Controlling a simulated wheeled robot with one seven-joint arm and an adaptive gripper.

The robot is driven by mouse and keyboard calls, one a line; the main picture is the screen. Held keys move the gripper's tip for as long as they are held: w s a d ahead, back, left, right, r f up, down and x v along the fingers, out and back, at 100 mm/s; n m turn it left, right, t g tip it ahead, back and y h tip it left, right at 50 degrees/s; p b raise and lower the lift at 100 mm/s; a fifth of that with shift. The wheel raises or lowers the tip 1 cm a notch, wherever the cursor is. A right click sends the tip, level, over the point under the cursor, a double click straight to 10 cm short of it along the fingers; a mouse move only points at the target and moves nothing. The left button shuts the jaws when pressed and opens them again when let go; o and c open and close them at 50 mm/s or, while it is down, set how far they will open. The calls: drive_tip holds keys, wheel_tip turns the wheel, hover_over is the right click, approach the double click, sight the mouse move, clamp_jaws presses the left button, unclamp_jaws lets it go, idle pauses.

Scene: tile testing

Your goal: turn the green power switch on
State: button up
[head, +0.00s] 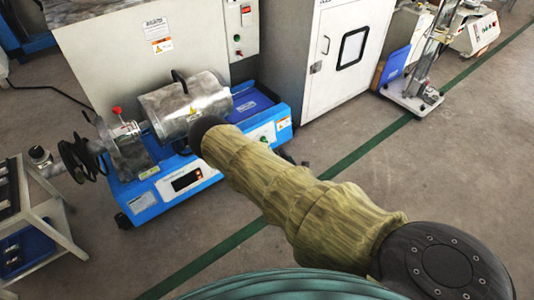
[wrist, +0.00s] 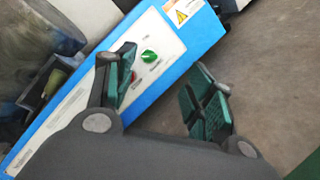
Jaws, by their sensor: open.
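The green power switch (wrist: 149,57) is a round green knob on the white front panel of a blue machine. In the wrist view it lies just beyond my gripper (wrist: 165,85), close to the left finger. It also shows small and green in the head view (head: 263,138), on the panel at the machine's right end. My gripper is open, its two dark green padded fingers spread apart with nothing between them. I cannot tell whether either finger touches the knob. In the head view my sleeved arm reaches to the machine and the gripper is mostly hidden.
A small red button (wrist: 133,76) sits beside the knob, partly behind the left finger. The blue machine (head: 145,213) carries a metal drum (head: 185,103). A white cabinet (head: 335,75) stands behind to the right. A metal trolley (head: 35,200) is at the left. Floor in front is clear.

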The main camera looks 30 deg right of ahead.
sight(266, 141)
drive_tip(key=shift+w+d+f+n+t+y+b, duration=0.1)
drive_tip(key=shift+w+f+n+t+y+b, duration=0.35)
drive_tip(key=shift+w+b, duration=1.4)
drive_tip(key=shift+w+d+f+n+t+b, duration=0.15)
drive_tip(key=shift+w+f+n+b, duration=0.45)
drive_tip(key=shift+w, duration=2.2)
drive_tip(key=shift+w+a+f+n+t+y+b, duration=0.1)
drive_tip(key=shift+w+f+n+t+y+b, duration=0.45)
drive_tip(key=shift+w+b, duration=1.4)
drive_tip(key=shift+w+r+g+h+p, duration=0.25)
drive_tip(key=shift+w+r+h+p, duration=0.05)
drive_tip(key=shift+w+p, duration=0.15)
drive_tip(key=c, duration=1)
